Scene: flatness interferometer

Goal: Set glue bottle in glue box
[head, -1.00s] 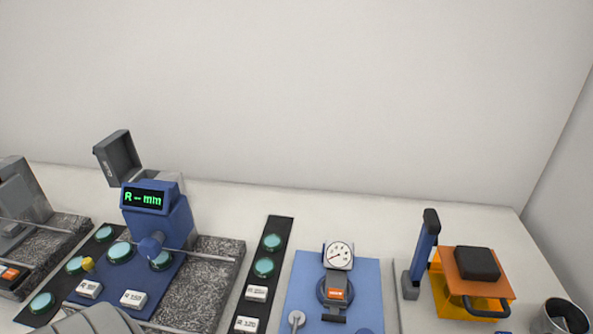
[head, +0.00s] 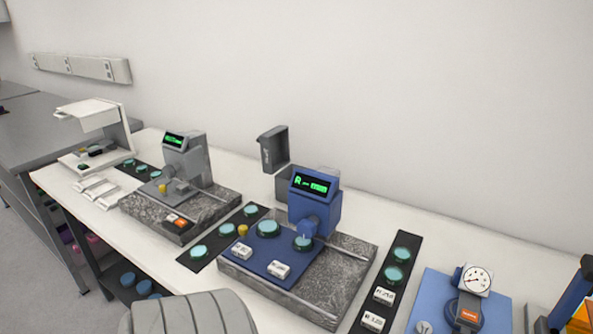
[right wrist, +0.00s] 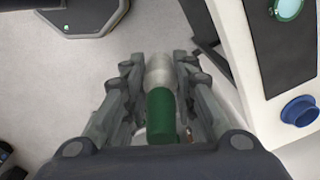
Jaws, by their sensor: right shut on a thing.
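In the right wrist view, my right gripper (right wrist: 158,66) is shut on a bottle with a green body (right wrist: 161,115) and a whitish upper part, which I take for the glue bottle. It is held over the floor, beside the table edge. A grey box with a raised lid (head: 273,148) stands behind the blue instrument in the head view. Its lid has small lettering that I cannot read, so I cannot tell for sure that it is the glue box. Its lower part (head: 285,187) is partly hidden by the blue instrument. Neither gripper shows in the head view.
The blue instrument (head: 314,207) stands on a granite base (head: 345,277), in front of the grey box. A grey instrument (head: 186,160) is to its left. Dark strips with teal discs (head: 396,274) lie beside the bases. Bare white tabletop runs along the wall.

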